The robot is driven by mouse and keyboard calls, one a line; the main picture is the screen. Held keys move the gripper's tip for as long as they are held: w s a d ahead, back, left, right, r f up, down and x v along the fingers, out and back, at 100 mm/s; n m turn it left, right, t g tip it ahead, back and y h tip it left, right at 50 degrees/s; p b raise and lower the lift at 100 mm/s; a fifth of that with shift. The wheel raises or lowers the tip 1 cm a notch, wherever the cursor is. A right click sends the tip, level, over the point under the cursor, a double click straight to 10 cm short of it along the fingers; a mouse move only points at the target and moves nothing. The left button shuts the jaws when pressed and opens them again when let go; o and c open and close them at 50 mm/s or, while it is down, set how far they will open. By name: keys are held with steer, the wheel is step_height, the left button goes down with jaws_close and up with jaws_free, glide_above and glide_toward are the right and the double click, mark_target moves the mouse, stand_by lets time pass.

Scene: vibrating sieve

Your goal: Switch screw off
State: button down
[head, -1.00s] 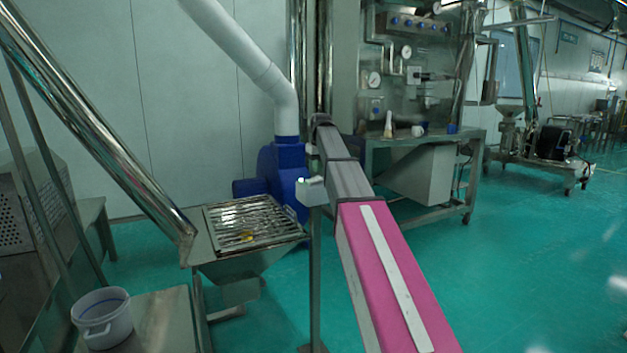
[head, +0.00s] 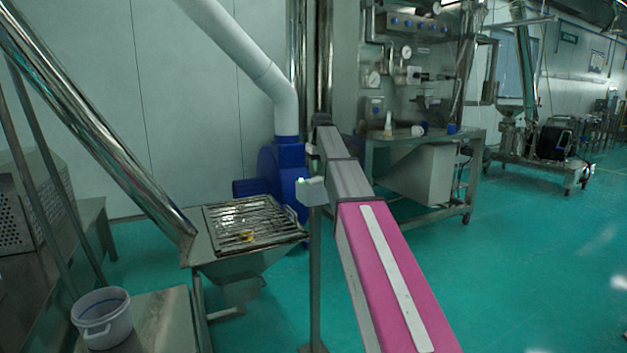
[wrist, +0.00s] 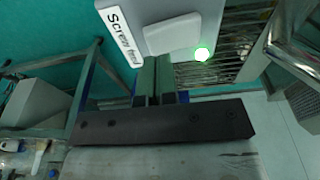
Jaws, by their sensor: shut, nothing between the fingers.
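The screw feed switch box (wrist: 176,12) is a small grey-white box on a post, with a label reading "Screw feed" (wrist: 120,37). A raised grey part (wrist: 171,34) sits on its face, and a round lamp (wrist: 201,54) beside it glows green. In the head view the box (head: 312,191) stands left of my arm. My gripper (wrist: 157,62) is shut and empty, with its fingertips right at the box's lower edge in the wrist view. I cannot tell whether they touch it. In the head view the fingers are not clearly visible.
A sieve grate (head: 250,222) on a metal hopper stands left of the box, with a small yellow piece on it. A white bucket (head: 102,318) is at the lower left. A metal bench (head: 430,135) with gauges stands behind.

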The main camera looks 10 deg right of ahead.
mark_target(318, 177)
steer(key=shift+f, duration=1.2)
stand_by(1.1)
steer(key=shift+r, duration=3.45)
